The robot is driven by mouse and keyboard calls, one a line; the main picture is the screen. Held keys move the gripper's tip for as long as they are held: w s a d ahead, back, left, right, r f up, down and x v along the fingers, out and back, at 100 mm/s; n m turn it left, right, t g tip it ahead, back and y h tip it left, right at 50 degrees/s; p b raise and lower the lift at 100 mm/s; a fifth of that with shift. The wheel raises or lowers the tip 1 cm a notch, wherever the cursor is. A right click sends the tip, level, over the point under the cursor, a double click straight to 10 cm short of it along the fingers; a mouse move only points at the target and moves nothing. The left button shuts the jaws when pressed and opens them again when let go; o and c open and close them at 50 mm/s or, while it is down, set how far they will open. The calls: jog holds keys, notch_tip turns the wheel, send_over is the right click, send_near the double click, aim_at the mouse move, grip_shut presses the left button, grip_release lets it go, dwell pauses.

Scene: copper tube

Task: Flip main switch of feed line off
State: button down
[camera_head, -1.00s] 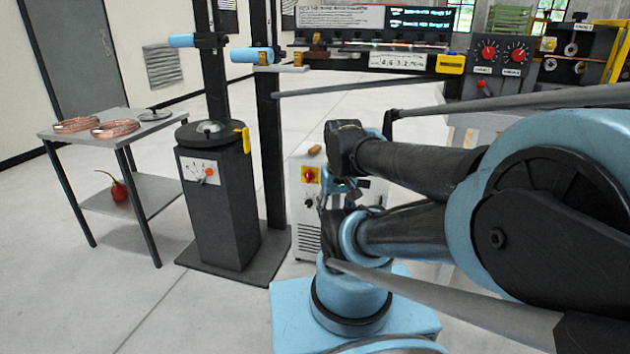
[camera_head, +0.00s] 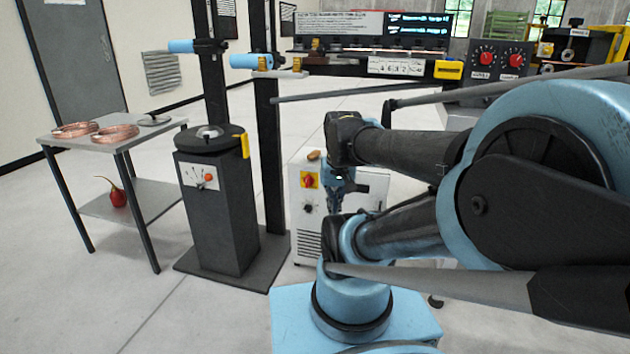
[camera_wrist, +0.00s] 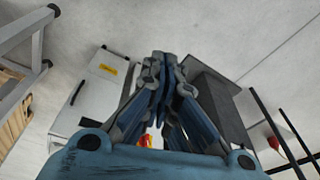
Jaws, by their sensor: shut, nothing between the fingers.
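A red and yellow rotary switch (camera_head: 309,180) sits on the upper left of the front of a white cabinet (camera_head: 302,222). No label on it is readable. In the wrist view, a small red and yellow patch (camera_wrist: 146,141) shows low behind my fingers, apparently the same switch. My gripper (camera_head: 335,203) hangs from my wrist in front of the cabinet, right of the switch and apart from it in the picture. In the wrist view my gripper (camera_wrist: 160,62) has its fingers together and empty. My arm covers the cabinet's right part.
A dark pedestal (camera_head: 215,215) with a small dial panel stands left of the cabinet. A side table (camera_head: 160,130) holds copper coils (camera_head: 115,133); a red round object (camera_head: 118,197) is on its lower shelf. A control panel with red knobs (camera_head: 486,59) is at right. Floor front left is clear.

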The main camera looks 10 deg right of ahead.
jog(key=w+d+r+m, duration=0.15)
jog(key=w+m, duration=0.25)
jog(key=w, duration=0.4)
jog(key=w+r+m+y, duration=0.1)
jog(key=w+r+m, duration=0.2)
jog(key=w, duration=0.5)
jog(key=w+d+r+m, duration=0.15)
jog(key=w+m, duration=0.25)
jog(key=w, duration=0.4)
jog(key=w+d+f+m, duration=0.2)
jog(key=w+f+m, duration=0.1)
jog(key=w, duration=0.4)
jog(key=w+d+f+m+y, duration=0.1)
jog(key=w+f+m, duration=0.3)
jog(key=w, duration=0.4)
jog(key=w+d+f+m+g, duration=0.1)
jog(key=w+d+f+m, duration=0.2)
jog(key=w, duration=0.5)
jog(key=shift+d+f+m, duration=0.4)
jog(key=shift+d+f, duration=0.2)
jog(key=shift+f, duration=0.6)
